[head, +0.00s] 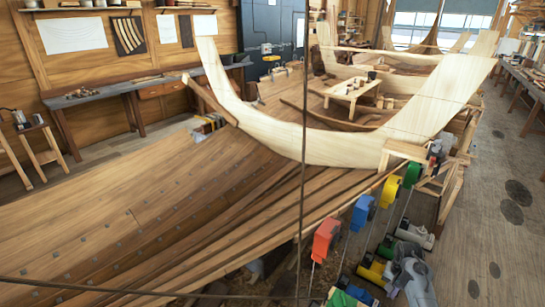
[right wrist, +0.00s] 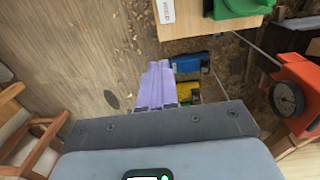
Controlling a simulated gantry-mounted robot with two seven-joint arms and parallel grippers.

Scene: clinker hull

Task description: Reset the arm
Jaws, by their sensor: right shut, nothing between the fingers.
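My right gripper (right wrist: 158,85) has pale purple fingers that are closed together with nothing between them in the right wrist view. It points over the floor, apart from the things around it. In the head view a grey part of my right arm (head: 412,278) shows at the lower right, beside the hull; the fingers are hard to make out there. My left gripper is not in view.
The planked hull (head: 150,205) fills the left and middle. Red (head: 325,238), blue (head: 361,212), yellow (head: 391,190) and green (head: 413,172) clamps line its edge. Free floor (head: 490,215) lies right. A wooden chair (right wrist: 30,130) stands left in the wrist view.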

